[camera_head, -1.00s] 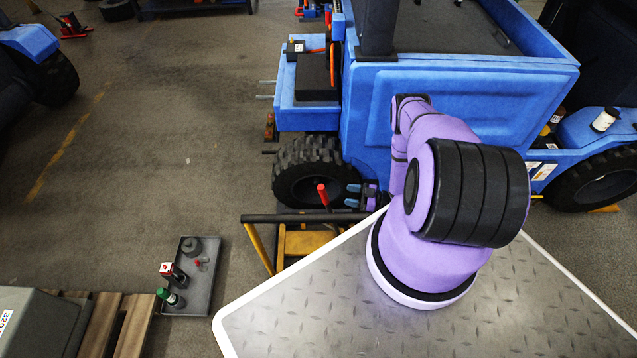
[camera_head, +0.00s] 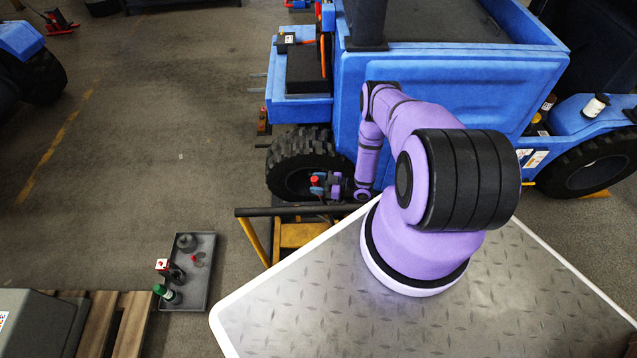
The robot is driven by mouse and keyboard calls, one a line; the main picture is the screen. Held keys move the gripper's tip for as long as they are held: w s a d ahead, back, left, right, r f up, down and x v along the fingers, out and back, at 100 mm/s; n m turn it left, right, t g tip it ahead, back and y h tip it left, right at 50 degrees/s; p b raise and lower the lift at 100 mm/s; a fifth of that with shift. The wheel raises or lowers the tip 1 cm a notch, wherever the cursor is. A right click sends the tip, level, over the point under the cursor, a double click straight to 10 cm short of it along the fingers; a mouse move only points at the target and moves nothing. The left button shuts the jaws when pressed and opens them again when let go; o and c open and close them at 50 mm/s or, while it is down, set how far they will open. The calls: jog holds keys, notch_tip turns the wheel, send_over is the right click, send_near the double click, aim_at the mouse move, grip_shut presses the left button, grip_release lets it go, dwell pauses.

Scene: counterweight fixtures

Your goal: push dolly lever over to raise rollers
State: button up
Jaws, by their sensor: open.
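The dolly (camera_head: 300,236) has a yellow frame and a dark cross bar, and stands on the floor beside the blue vehicle's wheel. The red tip of its lever (camera_head: 314,181) shows in front of the tyre. My gripper (camera_head: 321,187), with blue fingers, is open at the lever, its fingers overlapping the lever in the picture. I cannot tell whether they touch it. The lower part of the lever is hidden behind the gripper. The rollers cannot be made out.
The tyre (camera_head: 296,160) and blue vehicle body (camera_head: 450,95) are close behind my gripper. A grey tray (camera_head: 199,285) with bottles and small parts lies on the floor at left. A wooden pallet (camera_head: 130,325) is at lower left. The floor between is open.

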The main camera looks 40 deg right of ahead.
grip_shut()
jog(key=w+a+f+g+h, duration=0.2)
jog(key=w+a+f, duration=0.4)
jog(key=a, duration=0.3)
jog(key=w+a+f+n+g+h, duration=0.1)
jog(key=w+a+f+g+h, duration=0.1)
jog(key=w+a+f, duration=0.4)
jog(key=shift+w+a+f+g+h, duration=0.35)
jog(key=shift+a+f+h, duration=0.25)
jog(key=shift+a, duration=1.35)
jog(key=shift+r, duration=0.1)
grip_release()
jog(key=shift+r, duration=0.1)
jog(key=v, duration=1.1)
